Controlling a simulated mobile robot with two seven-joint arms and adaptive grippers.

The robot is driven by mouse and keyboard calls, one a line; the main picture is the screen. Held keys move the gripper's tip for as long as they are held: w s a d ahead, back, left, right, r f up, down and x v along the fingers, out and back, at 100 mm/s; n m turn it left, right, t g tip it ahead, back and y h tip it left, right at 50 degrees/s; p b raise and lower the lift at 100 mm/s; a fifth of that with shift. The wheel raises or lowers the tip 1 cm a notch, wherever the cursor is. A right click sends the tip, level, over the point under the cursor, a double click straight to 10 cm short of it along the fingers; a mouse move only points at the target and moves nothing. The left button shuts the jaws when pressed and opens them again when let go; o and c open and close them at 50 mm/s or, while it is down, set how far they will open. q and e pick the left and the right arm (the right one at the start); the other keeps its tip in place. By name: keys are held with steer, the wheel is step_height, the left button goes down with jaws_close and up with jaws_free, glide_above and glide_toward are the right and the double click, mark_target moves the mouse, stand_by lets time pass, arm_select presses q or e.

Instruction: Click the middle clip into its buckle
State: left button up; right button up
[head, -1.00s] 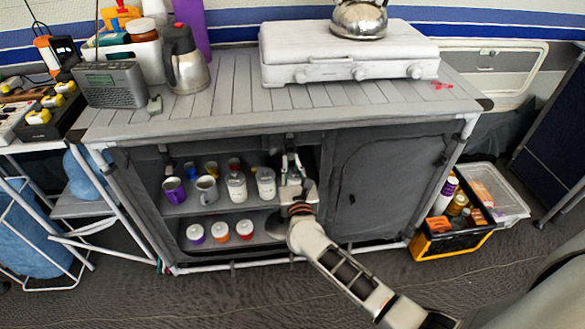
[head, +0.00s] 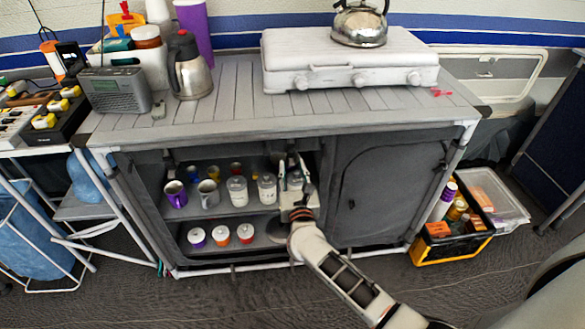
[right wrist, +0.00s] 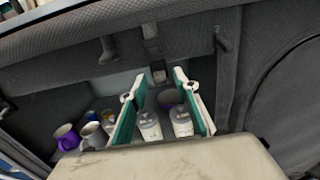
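My right gripper (head: 291,163) is in the cabinet opening, beside the shelf of jars. In the right wrist view its two teal-padded fingers (right wrist: 160,78) stand apart. A grey strap (right wrist: 151,38) hangs from the cabinet's top edge. A small dark clip or buckle piece (right wrist: 158,75) at its lower end shows between the fingertips, with gaps on both sides. I cannot tell whether it is clip or buckle, or whether the two parts are joined. Other dark hanging pieces show to the left (right wrist: 107,50) and right (right wrist: 222,36). My left gripper is not in view.
Mugs (head: 175,193) and white jars (head: 237,191) stand on the upper shelf; lidded cups (head: 221,235) are below. A grey door panel (head: 385,190) closes the right side. The countertop (head: 222,104) overhangs the opening. A yellow-black crate (head: 452,248) stands on the floor at right.

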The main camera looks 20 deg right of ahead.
steer(key=v, duration=1.1)
steer(key=shift+s, duration=0.25)
steer(key=shift+a, duration=0.1)
